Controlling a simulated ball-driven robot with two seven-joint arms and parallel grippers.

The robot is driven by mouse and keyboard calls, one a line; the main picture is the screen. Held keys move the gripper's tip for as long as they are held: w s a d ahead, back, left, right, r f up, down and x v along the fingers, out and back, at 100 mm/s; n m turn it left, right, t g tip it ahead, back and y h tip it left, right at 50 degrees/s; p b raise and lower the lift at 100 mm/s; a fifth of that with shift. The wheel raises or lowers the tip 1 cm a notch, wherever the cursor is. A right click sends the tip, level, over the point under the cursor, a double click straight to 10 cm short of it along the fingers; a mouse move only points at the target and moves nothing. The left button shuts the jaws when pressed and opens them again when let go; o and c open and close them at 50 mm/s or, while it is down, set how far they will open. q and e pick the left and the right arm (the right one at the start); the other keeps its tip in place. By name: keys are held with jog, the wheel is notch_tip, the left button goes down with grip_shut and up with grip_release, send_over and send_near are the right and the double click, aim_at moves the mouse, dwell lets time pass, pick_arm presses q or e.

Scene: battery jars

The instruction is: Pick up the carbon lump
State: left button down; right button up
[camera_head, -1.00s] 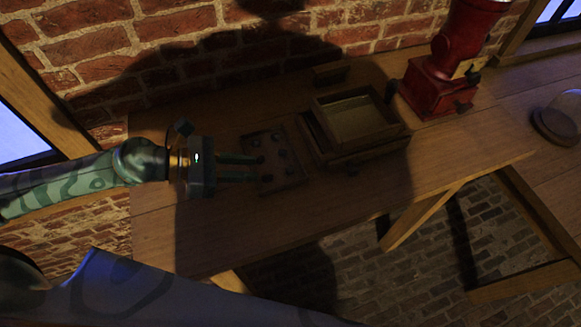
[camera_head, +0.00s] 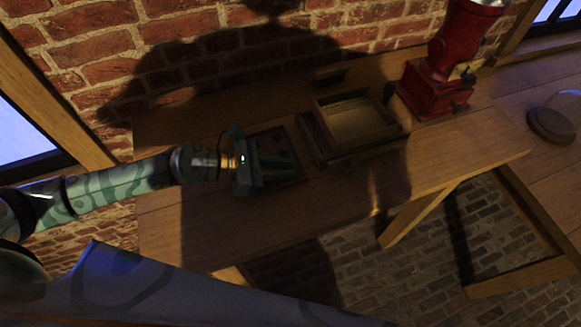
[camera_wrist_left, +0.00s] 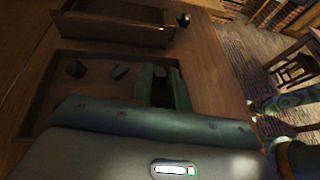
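Dark lumps lie in a shallow wooden tray (camera_head: 262,137) on the bench. Two show in the left wrist view, a left lump (camera_wrist_left: 75,68) and a middle lump (camera_wrist_left: 120,72); I cannot tell which is the carbon. My left gripper (camera_head: 288,170) reaches in from the left over the tray. In the left wrist view its two fingers (camera_wrist_left: 162,78) stand apart at the tray's right side. The space between them is dark, and I cannot tell whether a lump lies there. The gripper hides part of the tray. My right gripper is not in view.
A wooden box with an open top (camera_head: 396,131) stands right of the tray, with a dark knob (camera_wrist_left: 183,19) at its side. A red grinder-like machine (camera_head: 432,88) stands farther right. A dome (camera_head: 556,118) sits at the far right. The front of the bench (camera_head: 215,235) is clear.

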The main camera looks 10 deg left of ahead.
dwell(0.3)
pick_arm(q)
jog(key=shift+r+p, duration=0.35)
jog(key=shift+r, duration=0.2)
notch_tip(320, 180, up, 3)
jog(key=shift+f+p, duration=0.1)
jog(key=shift+p, duration=0.75)
jog(key=s+d+r+p, duration=0.7)
jog(key=d+r+p, duration=0.2)
jog(key=d+p, duration=0.2)
jog(key=shift+s+d, duration=0.15)
jog(key=shift+d, duration=0.35)
jog(key=shift+r, duration=0.1)
